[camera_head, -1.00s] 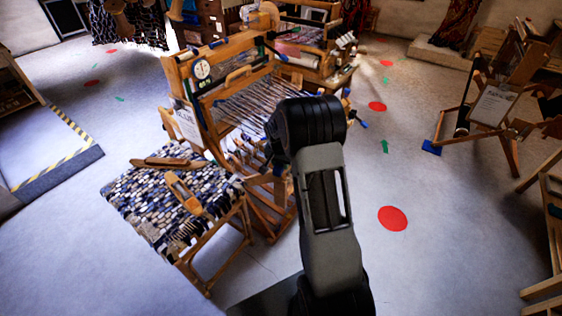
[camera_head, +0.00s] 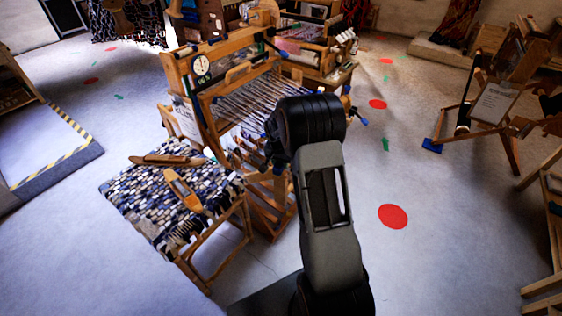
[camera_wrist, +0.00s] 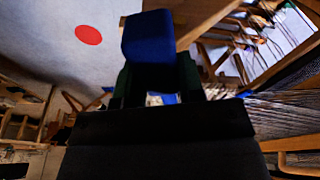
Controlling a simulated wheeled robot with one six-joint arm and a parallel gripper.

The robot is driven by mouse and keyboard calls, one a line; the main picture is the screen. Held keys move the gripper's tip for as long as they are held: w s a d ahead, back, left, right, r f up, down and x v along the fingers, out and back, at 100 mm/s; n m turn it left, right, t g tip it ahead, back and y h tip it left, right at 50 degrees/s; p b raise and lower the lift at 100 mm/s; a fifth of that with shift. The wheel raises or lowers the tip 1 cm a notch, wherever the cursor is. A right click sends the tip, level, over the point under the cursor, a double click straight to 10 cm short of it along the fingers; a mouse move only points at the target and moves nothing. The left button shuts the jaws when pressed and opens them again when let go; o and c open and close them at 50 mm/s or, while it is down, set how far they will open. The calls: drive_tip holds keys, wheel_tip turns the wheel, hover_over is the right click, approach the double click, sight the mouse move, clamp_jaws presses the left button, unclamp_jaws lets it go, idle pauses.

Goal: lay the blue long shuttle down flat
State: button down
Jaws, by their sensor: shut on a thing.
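The blue shuttle (camera_wrist: 150,38) shows in the wrist view as a blunt, dark blue block, seen end-on. My gripper (camera_wrist: 154,80) is shut on it, with a dark finger on either side. The block sticks out beyond the fingers, and its full length and tilt cannot be told. In the head view my own arm hides the gripper and most or all of what it holds. Two wooden shuttles, one plain brown (camera_head: 167,160) and one lighter (camera_head: 183,190), lie on the woven top of a stool (camera_head: 150,205).
A wooden loom (camera_head: 235,85) with stretched threads stands close to the left of my arm and at the right of the wrist view. Another wooden frame (camera_head: 495,100) stands at the right. Open floor with red dots (camera_head: 392,216) lies between them.

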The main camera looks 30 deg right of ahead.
drive_tip(key=c, duration=0.7)
unclamp_jaws()
drive_tip(key=shift+o, duration=0.2)
drive_tip(key=shift+r, duration=0.15)
wheel_tip(320, 180, up, 13)
drive_tip(key=s+a, duration=0.1)
drive_tip(key=a, duration=0.1)
drive_tip(key=shift+s+r, duration=0.2)
drive_tip(key=shift+s, duration=0.1)
drive_tip(key=shift+d, duration=0.1)
